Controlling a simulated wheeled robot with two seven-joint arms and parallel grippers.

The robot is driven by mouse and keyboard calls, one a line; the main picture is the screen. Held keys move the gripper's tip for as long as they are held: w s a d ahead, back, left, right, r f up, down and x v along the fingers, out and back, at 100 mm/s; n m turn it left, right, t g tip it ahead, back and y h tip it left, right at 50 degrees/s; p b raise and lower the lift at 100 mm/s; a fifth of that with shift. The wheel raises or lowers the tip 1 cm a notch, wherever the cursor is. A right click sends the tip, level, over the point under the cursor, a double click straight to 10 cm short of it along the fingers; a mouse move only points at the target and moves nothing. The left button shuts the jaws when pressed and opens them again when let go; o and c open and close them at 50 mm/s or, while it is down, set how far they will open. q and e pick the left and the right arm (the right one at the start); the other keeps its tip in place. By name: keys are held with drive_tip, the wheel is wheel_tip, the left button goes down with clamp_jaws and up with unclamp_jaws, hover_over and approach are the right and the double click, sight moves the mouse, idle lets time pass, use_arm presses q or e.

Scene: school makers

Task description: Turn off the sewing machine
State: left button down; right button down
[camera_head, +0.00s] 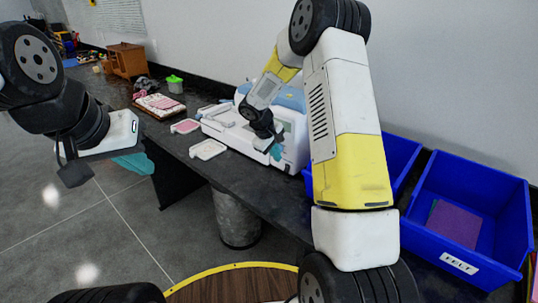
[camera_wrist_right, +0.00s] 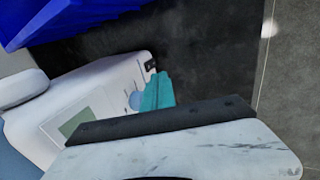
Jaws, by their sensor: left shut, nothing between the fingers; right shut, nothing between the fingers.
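The white sewing machine (camera_head: 294,157) with a blue top stands on the dark counter. My right arm reaches over it and partly hides it. My right gripper (camera_head: 276,151), with teal fingertips, is shut and empty at the machine's right end. In the right wrist view the machine (camera_wrist_right: 30,120) shows a greenish screen (camera_wrist_right: 78,123), a light blue round part (camera_wrist_right: 135,100) and a small dark switch-like part (camera_wrist_right: 151,65) near its edge. The right fingertips (camera_wrist_right: 158,92) appear close beside these; I cannot tell whether they touch. My left gripper (camera_head: 135,163) is shut and empty, left of the counter's front edge.
Blue bins stand right of the machine, one labelled FELT (camera_head: 480,210). Pink-and-white trays (camera_head: 208,149), folded fabric (camera_head: 160,104) and a green-lidded container (camera_head: 175,84) lie to its left. A grey cylindrical bin (camera_head: 237,220) stands below the counter, near a yellow-rimmed round wooden top (camera_head: 235,285).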

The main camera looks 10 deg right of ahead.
drive_tip(key=shift+s+a+r, duration=0.15)
drive_tip(key=shift+a+r, duration=0.05)
drive_tip(key=shift+r, duration=1.1)
drive_tip(key=shift+s+a+r, duration=0.15)
drive_tip(key=shift+r, duration=1.15)
drive_tip(key=s+r+m+t+y, duration=0.1)
drive_tip(key=s+r+m+y, duration=0.15)
drive_tip(key=s+r, duration=0.8)
drive_tip(key=s+r+m+t+y, duration=0.1)
drive_tip(key=s+r+m, duration=0.2)
drive_tip(key=s+r, duration=0.7)
drive_tip(key=s+a+f+m+t+y, duration=0.1)
drive_tip(key=s+a+y, duration=0.1)
drive_tip(key=s, duration=1)
drive_tip(key=shift+s+a+f+y, duration=0.2)
drive_tip(key=shift+a+f+y, duration=0.15)
drive_tip(key=shift+a, duration=0.2)
drive_tip(key=shift+m, duration=0.25)
